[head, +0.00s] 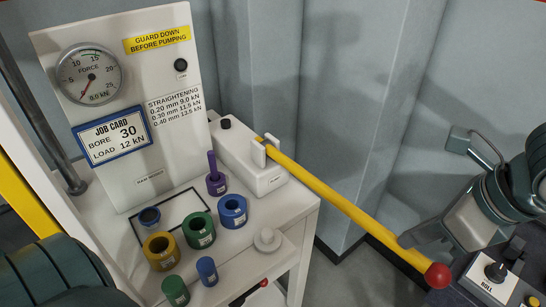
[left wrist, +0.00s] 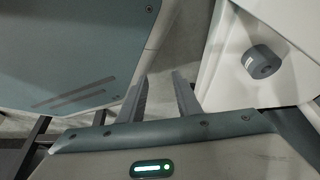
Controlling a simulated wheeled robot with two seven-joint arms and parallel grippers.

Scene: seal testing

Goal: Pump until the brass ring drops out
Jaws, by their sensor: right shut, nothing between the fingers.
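The yellow pump lever (head: 345,205) slopes down to the right from the white pump block (head: 245,165) and ends in a red ball (head: 437,275). My right gripper (head: 412,242) is shut and empty beside the lever, just above the red ball; I cannot tell whether it touches the lever. The force gauge (head: 90,75) has its needle pointing down and left. No ring that is surely the brass one shows; an ochre sleeve (head: 160,250) stands on the bench. My left gripper (left wrist: 163,95) shows only in the left wrist view, fingers apart and empty.
Green (head: 199,229), blue (head: 232,210) and purple (head: 215,180) parts stand on the white bench (head: 300,210) with several others. A job card (head: 112,135) reads bore 30, load 12 kN. A control box (head: 495,280) marked ROLL sits at lower right.

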